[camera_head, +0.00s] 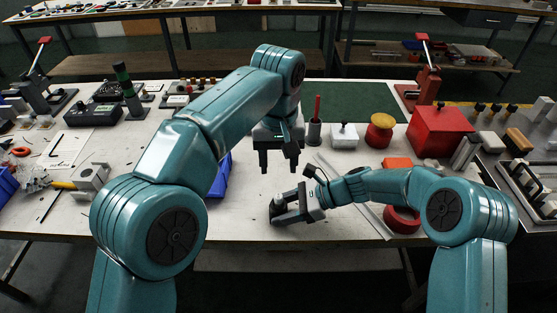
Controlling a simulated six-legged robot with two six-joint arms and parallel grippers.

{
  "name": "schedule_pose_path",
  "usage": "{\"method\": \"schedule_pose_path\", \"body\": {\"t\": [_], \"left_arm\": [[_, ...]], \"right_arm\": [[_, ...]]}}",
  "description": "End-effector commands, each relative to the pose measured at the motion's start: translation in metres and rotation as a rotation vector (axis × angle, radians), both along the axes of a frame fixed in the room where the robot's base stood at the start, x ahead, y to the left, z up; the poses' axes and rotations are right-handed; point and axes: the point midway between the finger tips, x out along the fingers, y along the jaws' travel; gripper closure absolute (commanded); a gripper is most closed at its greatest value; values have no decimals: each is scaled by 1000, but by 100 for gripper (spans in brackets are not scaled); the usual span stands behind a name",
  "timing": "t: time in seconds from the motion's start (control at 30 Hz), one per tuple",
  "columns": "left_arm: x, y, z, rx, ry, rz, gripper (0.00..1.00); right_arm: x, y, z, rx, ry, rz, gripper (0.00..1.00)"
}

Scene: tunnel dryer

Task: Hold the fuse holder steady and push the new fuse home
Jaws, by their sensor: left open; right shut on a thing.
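My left gripper (278,168) hangs with its dark fingers pointing down above the middle of the table. It is open, and I see nothing between its fingers. My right gripper (284,208) lies low at the table's front, below the left one in the picture. It is shut on a small dark block (276,208), which may be the fuse holder; the fingers hide much of it. I cannot make out the new fuse. The two grippers are apart.
A blue bin (221,176) stands left of the grippers, partly behind my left arm. A dark cup (315,132), a white box (344,136) and a yellow-and-red button (379,131) stand behind. A red box (440,130) is at right.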

Motion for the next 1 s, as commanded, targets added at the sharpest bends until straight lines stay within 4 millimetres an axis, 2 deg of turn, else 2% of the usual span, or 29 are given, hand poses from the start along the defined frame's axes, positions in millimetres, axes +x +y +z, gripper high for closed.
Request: {"method": "schedule_pose_path", "body": {"t": [0.3, 0.33, 0.4, 0.77, 0.87, 1.0], "left_arm": [[0, 0, -1, 1, 1, -1, 48], [0, 0, -1, 1, 1, 0, 48], [0, 0, -1, 1, 1, -1, 48], [0, 0, -1, 1, 1, 0, 48], [0, 0, -1, 1, 1, 0, 48], [0, 0, -1, 1, 1, -1, 48]], "right_arm": [[0, 0, 0, 0, 0, 0, 72], [0, 0, 0, 0, 0, 0, 39], [0, 0, 0, 0, 0, 0, 16], [1, -4, 3, 0, -1, -2, 15], [1, -17, 10, 0, -3, -3, 15], [1, -46, 25, 0, -4, -5, 15]]}}
